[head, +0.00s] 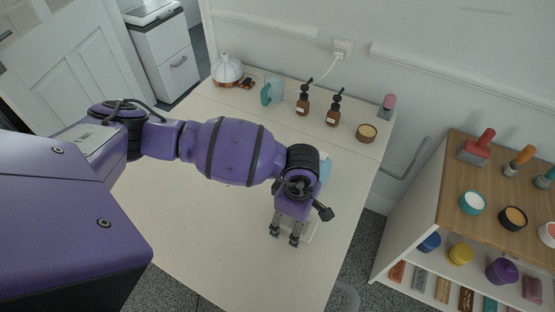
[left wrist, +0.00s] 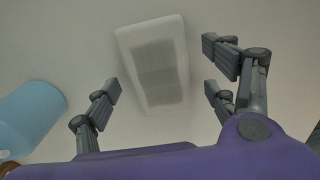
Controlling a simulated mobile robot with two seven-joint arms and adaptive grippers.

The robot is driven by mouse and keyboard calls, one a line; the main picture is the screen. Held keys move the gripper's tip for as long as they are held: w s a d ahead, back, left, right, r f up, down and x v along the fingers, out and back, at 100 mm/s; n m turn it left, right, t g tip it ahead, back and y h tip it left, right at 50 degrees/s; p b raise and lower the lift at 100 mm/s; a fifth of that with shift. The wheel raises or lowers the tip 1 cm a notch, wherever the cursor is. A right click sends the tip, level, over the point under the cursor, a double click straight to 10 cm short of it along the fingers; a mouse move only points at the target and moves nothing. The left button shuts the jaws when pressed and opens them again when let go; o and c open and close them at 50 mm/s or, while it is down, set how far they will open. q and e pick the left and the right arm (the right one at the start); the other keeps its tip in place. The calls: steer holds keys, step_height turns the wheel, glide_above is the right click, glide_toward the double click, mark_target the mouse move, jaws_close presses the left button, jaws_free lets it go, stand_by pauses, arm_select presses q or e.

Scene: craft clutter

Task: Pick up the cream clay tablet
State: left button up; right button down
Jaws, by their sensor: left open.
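The cream clay tablet (left wrist: 125,45) lies flat on the pale table in the left wrist view. It is a rounded rectangle with a dark shadow across its middle. In the head view only a pale edge of the tablet (head: 311,231) shows beside my fingers; the rest is hidden by the gripper. My left gripper (head: 285,240) points down at the tablet. My right gripper is in neither view.
A wooden-topped shelf (head: 450,165) is at right. The table's left part is clear.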

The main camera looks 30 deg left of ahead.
arm_select(q)
steer(key=shift+w+r, duration=0.1)
steer(key=shift+w, duration=0.1)
steer(key=c, duration=1.4)
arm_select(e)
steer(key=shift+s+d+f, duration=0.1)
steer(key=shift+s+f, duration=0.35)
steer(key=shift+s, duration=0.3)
arm_select(q)
steer(key=shift+r, duration=0.1)
